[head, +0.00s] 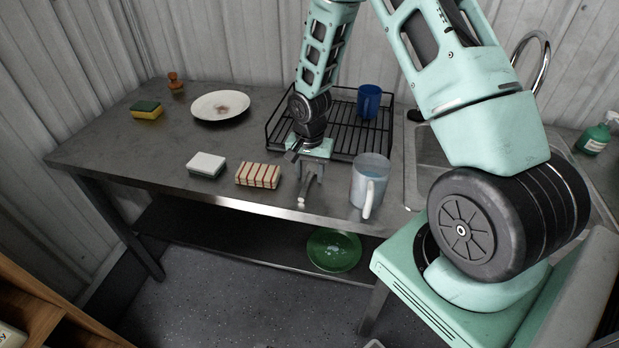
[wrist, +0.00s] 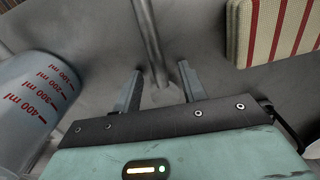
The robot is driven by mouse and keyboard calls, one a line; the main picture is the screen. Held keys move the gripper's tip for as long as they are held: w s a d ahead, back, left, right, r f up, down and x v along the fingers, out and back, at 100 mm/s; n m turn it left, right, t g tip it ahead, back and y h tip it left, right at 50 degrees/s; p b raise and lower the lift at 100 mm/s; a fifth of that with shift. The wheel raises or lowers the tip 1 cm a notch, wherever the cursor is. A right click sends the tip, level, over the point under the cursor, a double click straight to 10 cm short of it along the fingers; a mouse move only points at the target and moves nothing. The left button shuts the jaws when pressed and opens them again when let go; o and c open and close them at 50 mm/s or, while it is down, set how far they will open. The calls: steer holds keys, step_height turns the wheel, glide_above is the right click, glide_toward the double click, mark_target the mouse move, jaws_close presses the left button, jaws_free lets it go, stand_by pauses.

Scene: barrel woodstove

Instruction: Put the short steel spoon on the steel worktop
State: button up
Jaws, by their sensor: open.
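The short steel spoon (wrist: 150,42) appears in the wrist view as a grey metal handle running from the top edge down between my fingers. A paler rounded part shows near the gripper body, partly hidden. My gripper (wrist: 158,84) is open, with one finger on each side of the spoon and gaps visible. In the head view my gripper (head: 310,178) is low over the front of the steel worktop (head: 150,165). The spoon's end (head: 302,201) shows just in front of it, near the worktop's edge. I cannot tell whether the spoon touches the surface.
A measuring jug (head: 369,183) stands close to the right of my gripper. A striped cloth-like block (head: 257,175) and a white-topped sponge (head: 206,164) lie to the left. Behind is a dish rack (head: 345,140) with a blue mug (head: 368,101). A plate (head: 220,106) sits farther left.

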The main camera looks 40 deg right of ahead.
jaws_close()
